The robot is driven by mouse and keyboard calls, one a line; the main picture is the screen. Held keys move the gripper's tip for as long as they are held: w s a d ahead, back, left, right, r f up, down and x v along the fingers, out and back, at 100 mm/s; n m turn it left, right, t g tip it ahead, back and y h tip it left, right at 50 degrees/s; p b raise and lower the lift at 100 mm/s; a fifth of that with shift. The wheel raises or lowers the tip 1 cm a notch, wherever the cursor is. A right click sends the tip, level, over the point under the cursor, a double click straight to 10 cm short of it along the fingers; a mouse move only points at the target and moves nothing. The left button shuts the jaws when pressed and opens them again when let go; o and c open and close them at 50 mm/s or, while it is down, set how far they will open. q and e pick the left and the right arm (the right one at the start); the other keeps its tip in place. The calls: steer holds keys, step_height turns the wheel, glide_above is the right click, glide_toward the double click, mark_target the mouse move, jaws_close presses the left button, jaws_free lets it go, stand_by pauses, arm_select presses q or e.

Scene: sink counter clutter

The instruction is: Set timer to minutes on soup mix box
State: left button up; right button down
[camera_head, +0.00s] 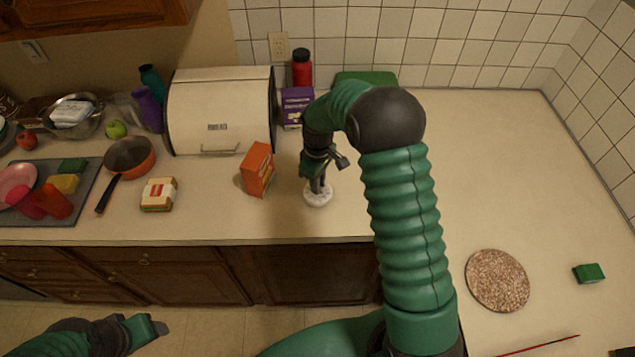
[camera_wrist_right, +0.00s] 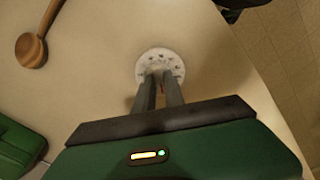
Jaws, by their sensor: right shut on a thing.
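A round white timer dial (camera_head: 318,199) with dark marks around its face lies on the counter near its front edge. It also shows in the right wrist view (camera_wrist_right: 160,57). My right gripper (camera_head: 317,186) reaches down onto it from above, its two fingers close together and shut on the timer's middle, partly hiding it. An orange box (camera_head: 257,169) stands upright just left of the timer; its print is too small to read. A purple box (camera_head: 296,106) stands farther back. My left gripper (camera_head: 148,329) is low at the left, away from the counter; its jaws are unclear.
A white bread box (camera_head: 221,112) and a red bottle (camera_head: 301,68) stand at the back. A pan (camera_head: 130,157) and a sandwich-like item (camera_head: 159,194) are to the left. A round speckled board (camera_head: 497,281) and green block (camera_head: 589,273) lie right. The right counter is mostly clear.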

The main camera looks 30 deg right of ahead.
steer(key=shift+m, duration=0.3)
steer(key=m+p, duration=0.1)
steer(key=m, duration=0.4)
steer(key=shift+r+p, duration=0.1)
steer(key=shift+p, duration=0.25)
steer(key=m+p, duration=0.1)
steer(key=m, duration=0.5)
steer(key=shift+m+p, duration=0.3)
steer(key=m+p, duration=0.2)
steer(key=m, duration=0.4)
steer(key=shift+m+p, duration=0.7)
steer(key=shift+m, duration=2)
steer(key=c, duration=1.4)
jaws_free()
